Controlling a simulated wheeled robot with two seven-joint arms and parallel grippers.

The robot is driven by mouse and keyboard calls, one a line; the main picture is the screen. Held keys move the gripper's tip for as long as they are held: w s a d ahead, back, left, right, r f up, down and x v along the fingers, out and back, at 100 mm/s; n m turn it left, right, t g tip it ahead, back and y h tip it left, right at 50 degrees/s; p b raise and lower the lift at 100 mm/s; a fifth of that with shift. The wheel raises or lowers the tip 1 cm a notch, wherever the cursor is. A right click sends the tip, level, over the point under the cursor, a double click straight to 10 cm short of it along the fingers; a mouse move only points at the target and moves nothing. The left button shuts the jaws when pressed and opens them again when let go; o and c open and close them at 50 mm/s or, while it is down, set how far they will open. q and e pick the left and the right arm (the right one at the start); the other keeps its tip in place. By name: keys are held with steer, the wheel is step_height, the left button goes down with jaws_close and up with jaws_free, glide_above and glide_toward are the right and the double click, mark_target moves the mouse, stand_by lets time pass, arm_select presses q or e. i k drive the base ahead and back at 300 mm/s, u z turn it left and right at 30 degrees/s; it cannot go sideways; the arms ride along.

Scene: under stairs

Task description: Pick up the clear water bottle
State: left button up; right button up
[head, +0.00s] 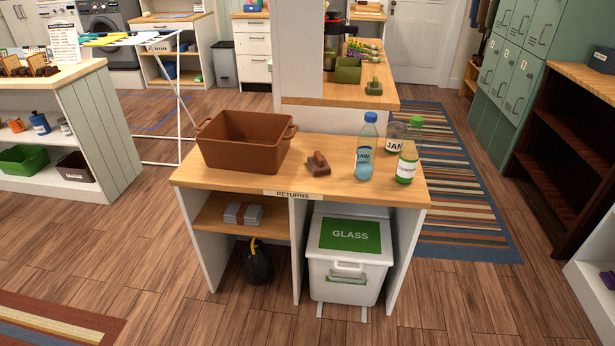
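The clear water bottle (366,147) has a blue cap and a blue label. It stands upright on the wooden top of the returns table (231,181), right of the middle. A bottle with a green cap and a white label (407,152) stands close to its right. A jar labelled JAM (393,139) stands just behind, between the two bottles. No gripper touches the water bottle. Neither of my grippers is in view.
A brown crate (240,153) and a small brown object (318,163) sit on the same top, left of the bottle. A white GLASS bin (347,270) stands beneath. A counter (345,97) with plants is behind. The wooden floor in front is clear.

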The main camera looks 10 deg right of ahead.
mark_target(368, 140)
steer(key=u, duration=1)
steer(key=i, duration=1.4)
steer(key=z, duration=0.25)
